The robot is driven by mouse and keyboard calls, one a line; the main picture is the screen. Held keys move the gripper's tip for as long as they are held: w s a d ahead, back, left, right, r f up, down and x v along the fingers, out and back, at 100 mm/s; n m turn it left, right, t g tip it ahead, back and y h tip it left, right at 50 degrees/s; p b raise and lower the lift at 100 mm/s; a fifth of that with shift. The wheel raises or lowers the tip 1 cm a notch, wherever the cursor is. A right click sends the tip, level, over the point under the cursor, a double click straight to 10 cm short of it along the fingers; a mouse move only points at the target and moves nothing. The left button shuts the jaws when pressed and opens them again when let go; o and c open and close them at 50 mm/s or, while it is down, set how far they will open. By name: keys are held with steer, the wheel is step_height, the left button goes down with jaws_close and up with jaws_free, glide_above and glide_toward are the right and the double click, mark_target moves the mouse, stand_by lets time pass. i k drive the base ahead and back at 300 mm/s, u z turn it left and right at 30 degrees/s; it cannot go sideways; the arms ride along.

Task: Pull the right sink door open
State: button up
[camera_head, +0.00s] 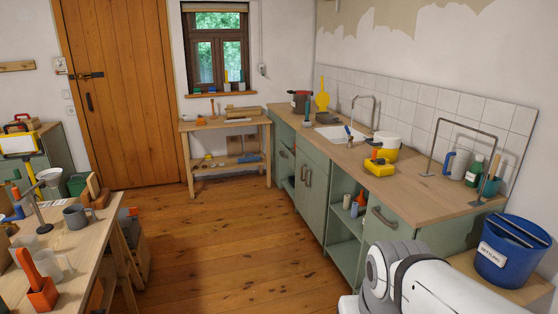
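The right sink door (317,197) is a sage-green panel in the base cabinet below the sink (336,133). It looks shut. Its curved handle (309,179) is close beside the handle of the left sink door (299,165), which also looks shut. My white and grey arm shows at the bottom right, by the near end of the counter. My gripper is outside the picture, so its state and what it holds are hidden.
Open shelves (345,228) with small bottles adjoin the right sink door. Another green front (384,224) with a handle is nearer. A blue bucket (510,255) stands at the right. A cluttered workbench (84,236) is at the left. The wooden floor (235,235) between is clear.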

mark_target(319, 186)
steer(key=u, duration=0.1)
steer(key=i, duration=1.6)
steer(key=u, duration=0.25)
steer(key=i, duration=2.45)
steer(key=u, duration=0.05)
